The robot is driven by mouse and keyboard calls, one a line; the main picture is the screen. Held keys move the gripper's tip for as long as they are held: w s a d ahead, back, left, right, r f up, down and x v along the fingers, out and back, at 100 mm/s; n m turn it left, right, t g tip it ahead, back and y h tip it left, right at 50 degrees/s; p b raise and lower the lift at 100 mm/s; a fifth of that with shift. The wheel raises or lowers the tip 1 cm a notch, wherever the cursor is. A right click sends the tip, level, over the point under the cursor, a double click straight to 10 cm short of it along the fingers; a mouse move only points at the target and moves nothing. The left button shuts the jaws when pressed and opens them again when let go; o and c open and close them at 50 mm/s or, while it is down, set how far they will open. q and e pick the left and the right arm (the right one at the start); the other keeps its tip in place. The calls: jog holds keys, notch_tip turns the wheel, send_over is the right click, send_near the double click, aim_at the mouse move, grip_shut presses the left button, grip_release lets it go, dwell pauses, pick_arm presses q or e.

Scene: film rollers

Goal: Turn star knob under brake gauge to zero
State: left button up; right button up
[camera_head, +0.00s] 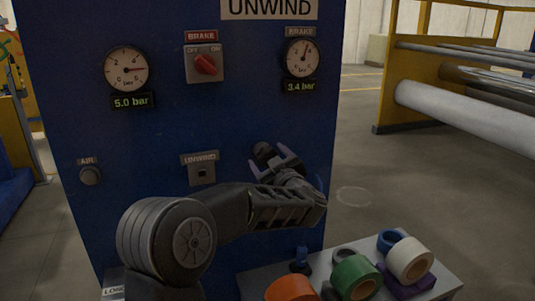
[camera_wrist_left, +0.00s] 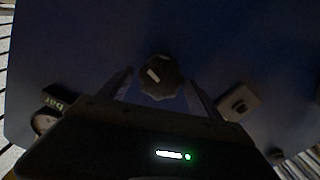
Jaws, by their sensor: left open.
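The brake gauge (camera_head: 302,57) is at the upper right of the blue panel, and the display (camera_head: 300,86) under it reads 3.4 bar. The dark star knob (camera_head: 263,151) sits on the panel below it, partly hidden by my gripper. My left gripper (camera_head: 276,160) is open at the knob. In the left wrist view, the star knob (camera_wrist_left: 160,77) with a pale mark lies between the two spread fingers (camera_wrist_left: 158,90), with space on both sides. My right gripper is in neither view.
The left gauge (camera_head: 126,70) reads 5.0 bar. A red brake switch (camera_head: 205,64), an unwind socket (camera_head: 201,169) and an air knob (camera_head: 90,175) are on the panel. Tape rolls, including a green one (camera_head: 356,276), crowd the tray below right. Rollers (camera_head: 470,115) stand farther right.

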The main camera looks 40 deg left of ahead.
pick_arm(q)
jog(key=shift+w+a, duration=0.2)
jog(key=shift+a, duration=0.1)
jog(key=shift+c, duration=0.5)
jog(key=c, duration=1.3)
